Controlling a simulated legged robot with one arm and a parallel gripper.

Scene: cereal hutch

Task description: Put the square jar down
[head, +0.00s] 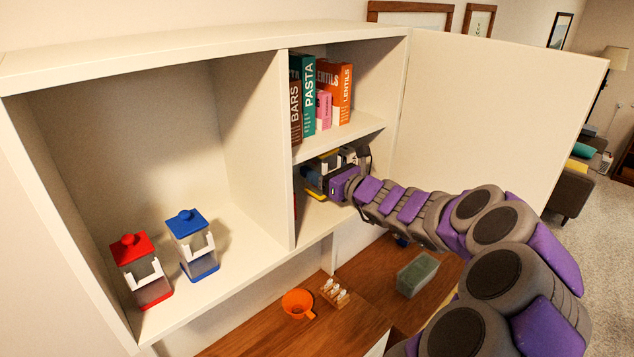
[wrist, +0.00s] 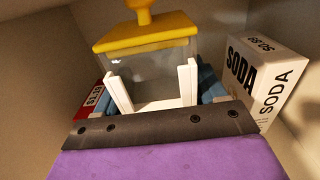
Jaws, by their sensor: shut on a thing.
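The square jar (wrist: 150,68) has clear walls, a yellow lid with a knob, and a white bracket-like part on its near side. My gripper (wrist: 155,95) is shut on it, with blue-grey finger parts on both sides. In the head view my gripper (head: 325,175) reaches into the lower right compartment of the hutch (head: 265,150). There the jar is mostly hidden, and only bits of yellow show. The jar looks upright. I cannot tell whether its base touches the shelf.
A white SODA box (wrist: 262,80) stands right of the jar, and a red box (wrist: 90,100) is close on its left. Red-lidded (head: 142,270) and blue-lidded (head: 193,245) jars stand in the left compartment. Boxes (head: 310,95) fill the shelf above. The open door (head: 490,120) is at right.

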